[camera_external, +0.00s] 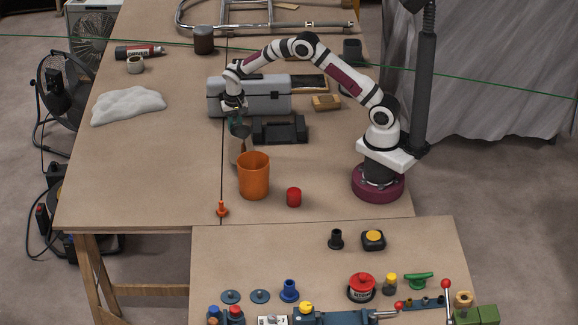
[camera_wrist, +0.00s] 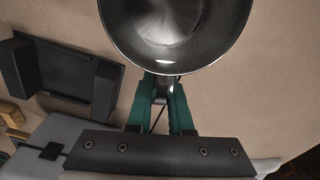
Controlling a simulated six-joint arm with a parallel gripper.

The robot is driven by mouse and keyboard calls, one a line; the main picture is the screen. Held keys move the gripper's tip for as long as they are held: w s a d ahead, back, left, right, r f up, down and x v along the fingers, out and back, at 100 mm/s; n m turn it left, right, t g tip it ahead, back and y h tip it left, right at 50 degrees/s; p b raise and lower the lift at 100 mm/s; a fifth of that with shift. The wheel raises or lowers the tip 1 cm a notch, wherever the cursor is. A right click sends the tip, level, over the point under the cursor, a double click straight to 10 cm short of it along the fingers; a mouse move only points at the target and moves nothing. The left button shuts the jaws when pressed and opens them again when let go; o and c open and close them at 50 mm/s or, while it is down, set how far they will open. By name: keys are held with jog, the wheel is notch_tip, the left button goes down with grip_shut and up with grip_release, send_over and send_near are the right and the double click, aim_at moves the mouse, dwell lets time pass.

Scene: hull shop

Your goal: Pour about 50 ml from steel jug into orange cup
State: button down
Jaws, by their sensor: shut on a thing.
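The steel jug (camera_external: 236,150) stands just behind the orange cup in the external view, partly hidden by it and by my gripper. In the wrist view the jug (camera_wrist: 175,30) shows its round rim and shiny dark inside at the top; I cannot make out a liquid level. My gripper (camera_external: 236,126) is shut on the jug's handle, its green fingers (camera_wrist: 162,92) on either side of it. The orange cup (camera_external: 254,177) stands upright on the table, in front of and slightly right of the jug. The cup is not in the wrist view.
A black tray (camera_external: 280,130) and a grey case (camera_external: 265,96) lie behind. Bare tabletop (camera_external: 150,170) lies left of the cup.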

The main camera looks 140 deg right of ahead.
aim_at(236, 124)
jog(key=shift+w+a+r+g+h, duration=0.25)
jog(key=shift+a+r+g+h, duration=0.1)
jog(key=shift+r+h, duration=0.3)
jog(key=shift+w+a+r+g+h, duration=0.25)
jog(key=shift+a+r+h, duration=0.15)
jog(key=shift+r, duration=0.45)
jog(key=w+a+r+g+h, duration=0.1)
jog(key=a+r+g+h, duration=0.1)
jog(key=r, duration=0.4)
jog(key=w+a+r+g+h, duration=0.2)
jog(key=a+r+g+h, duration=0.1)
jog(key=r+h, duration=0.3)
jog(key=shift+w+a+r+h, duration=0.25)
jog(key=shift+a+h, duration=0.4)
jog(key=shift+w+a+r+g, duration=0.15)
jog(key=shift+a+r+g, duration=0.1)
jog(key=shift+g, duration=0.05)
jog(key=shift+w+a+r+g+h, duration=0.15)
jog(key=shift+w+a+r+h, duration=0.1)
jog(key=shift+a+h, duration=0.15)
jog(key=shift+w+a+r+g+h, duration=0.15)
jog(key=shift+w+a+r+h, duration=0.05)
jog(key=shift+a+h, duration=0.2)
jog(key=shift+w+a+r, duration=0.2)
jog(key=shift+w+a, duration=0.1)
jog(key=shift+a, duration=0.2)
jog(key=shift+d+h, duration=0.1)
jog(key=shift+h, duration=0.2)
jog(key=shift+g+h, duration=0.3)
jog(key=shift+g, duration=0.1)
